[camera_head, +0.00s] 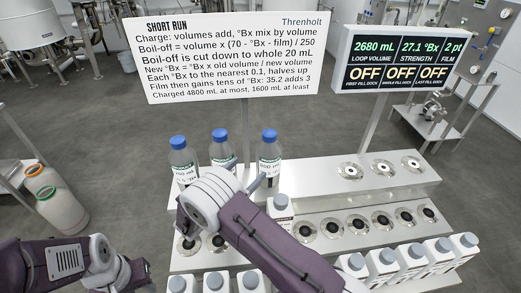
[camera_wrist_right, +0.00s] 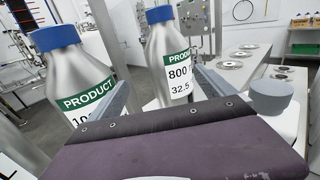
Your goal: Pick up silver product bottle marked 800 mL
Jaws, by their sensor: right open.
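The silver product bottle marked 800 (camera_wrist_right: 172,65) has a blue cap and a green PRODUCT label, and stands upright in the right wrist view. It appears to be the rightmost blue-capped bottle (camera_head: 269,155) in the head view. My right gripper (camera_head: 262,182) is open just in front of it; in the wrist view its two fingers (camera_wrist_right: 162,92) point toward the bottle, with no grip on it. A second product bottle (camera_wrist_right: 78,85), its marking partly hidden, stands to the left. My left arm shows at the lower left, but its gripper does not.
Two more blue-capped bottles (camera_head: 223,148) (camera_head: 183,157) stand left on the white bench (camera_head: 310,178). White grey-capped bottles (camera_head: 439,252) line the front right, and one (camera_head: 280,208) is beside my right arm. A sign (camera_head: 238,57) and a display (camera_head: 400,60) rise behind.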

